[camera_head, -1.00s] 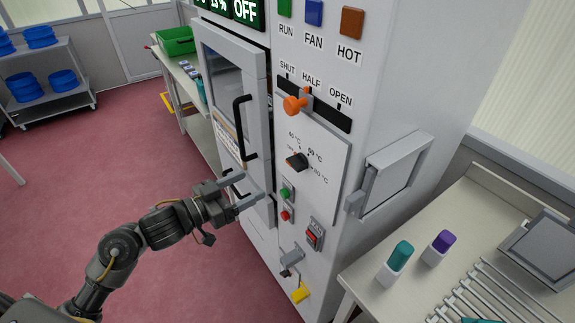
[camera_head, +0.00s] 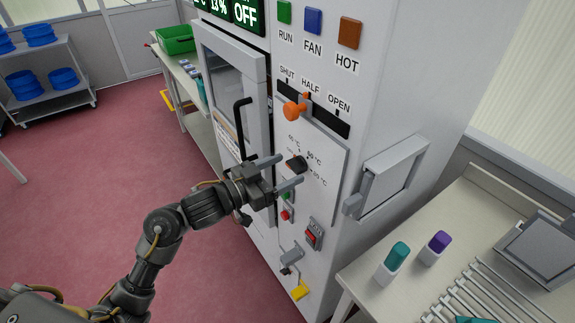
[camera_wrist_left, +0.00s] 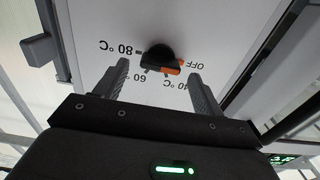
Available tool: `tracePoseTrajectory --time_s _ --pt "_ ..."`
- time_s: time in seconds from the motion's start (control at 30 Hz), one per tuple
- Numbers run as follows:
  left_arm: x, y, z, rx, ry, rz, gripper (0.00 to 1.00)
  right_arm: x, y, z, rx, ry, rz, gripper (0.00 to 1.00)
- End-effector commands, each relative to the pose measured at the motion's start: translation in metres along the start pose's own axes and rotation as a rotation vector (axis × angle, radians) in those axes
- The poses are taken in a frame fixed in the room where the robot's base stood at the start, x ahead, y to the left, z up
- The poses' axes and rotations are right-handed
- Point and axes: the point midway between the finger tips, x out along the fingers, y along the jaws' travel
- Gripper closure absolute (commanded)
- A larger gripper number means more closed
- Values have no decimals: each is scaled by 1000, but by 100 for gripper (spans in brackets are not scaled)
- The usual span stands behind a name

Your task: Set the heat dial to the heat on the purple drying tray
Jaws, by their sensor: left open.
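The heat dial (camera_head: 297,164) is a dark knob on the grey front panel of the white cabinet, under the orange lever. In the left wrist view the dial (camera_wrist_left: 160,52) shows its orange end toward OFF, with 40, 60 and 80 °C marked around it. My left gripper (camera_head: 291,169) is open in front of the dial. In the left wrist view its two fingers (camera_wrist_left: 158,68) lie to either side of the dial, with nothing between them visibly gripped. I cannot make out a purple drying tray. My right gripper is not in view.
An orange lever (camera_head: 295,110) sits above the dial, at the SHUT end. Green and red buttons (camera_head: 287,214) and a red switch (camera_head: 313,235) are below. The cabinet door handle (camera_head: 243,128) is left of the gripper. A side table holds purple-topped (camera_head: 440,242) and teal-topped (camera_head: 398,256) blocks.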

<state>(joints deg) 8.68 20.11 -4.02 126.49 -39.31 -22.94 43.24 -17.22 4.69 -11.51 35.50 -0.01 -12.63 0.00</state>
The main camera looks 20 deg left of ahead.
Motion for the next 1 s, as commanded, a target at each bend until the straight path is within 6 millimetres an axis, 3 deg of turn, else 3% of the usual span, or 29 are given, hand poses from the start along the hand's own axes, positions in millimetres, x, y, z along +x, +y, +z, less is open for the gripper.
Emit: tracePoseTrajectory --time_s 0.17,0.47,0.8,1.0 --pt "13 0 0 0 -1 0 31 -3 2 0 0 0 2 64" --pt "14 0 0 1 -1 0 31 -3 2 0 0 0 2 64" --pt "14 0 0 1 -1 0 75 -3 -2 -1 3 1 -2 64" --pt "14 0 1 13 -1 1 76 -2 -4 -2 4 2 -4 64"
